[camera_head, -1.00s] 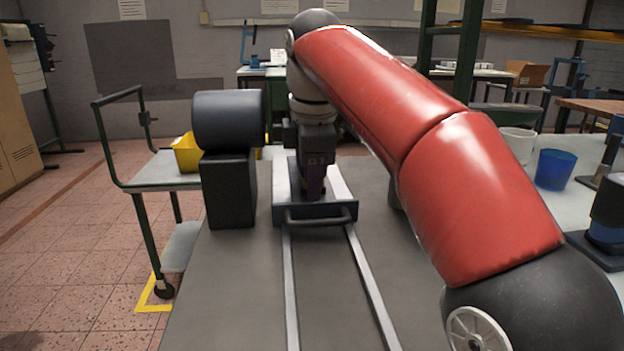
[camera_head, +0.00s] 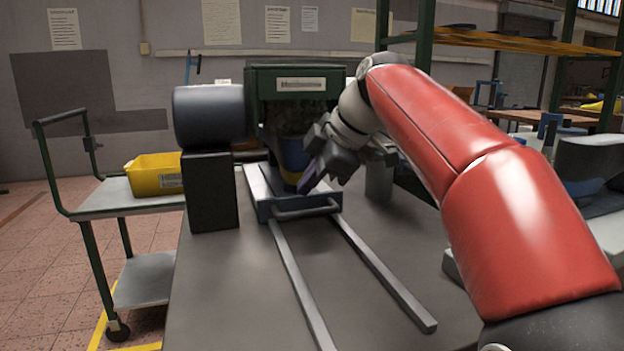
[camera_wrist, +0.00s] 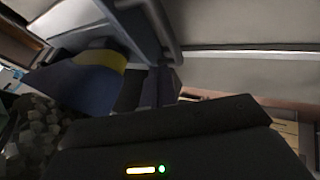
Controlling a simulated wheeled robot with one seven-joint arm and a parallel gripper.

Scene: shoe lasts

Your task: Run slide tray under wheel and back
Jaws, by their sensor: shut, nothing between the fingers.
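The slide tray (camera_head: 262,188), flat and blue-grey with a front bar handle (camera_head: 307,210), sits on two pale rails (camera_head: 300,285) at their far part. A blue piece with a yellow band (camera_head: 294,160) stands on the tray; it also shows in the wrist view (camera_wrist: 82,82). A rough grey form, perhaps the wheel, shows dimly under a green hood (camera_head: 300,85) and as blocky texture at the wrist view's lower left (camera_wrist: 30,130). My gripper (camera_head: 306,184) is shut and empty, tilted down-left above the tray's right side near the handle; contact is unclear.
A black cylinder (camera_head: 208,117) on a dark block (camera_head: 210,190) stands left of the tray. A trolley (camera_head: 150,200) with a yellow bin (camera_head: 153,174) is further left. The bench top is clear around the front rails.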

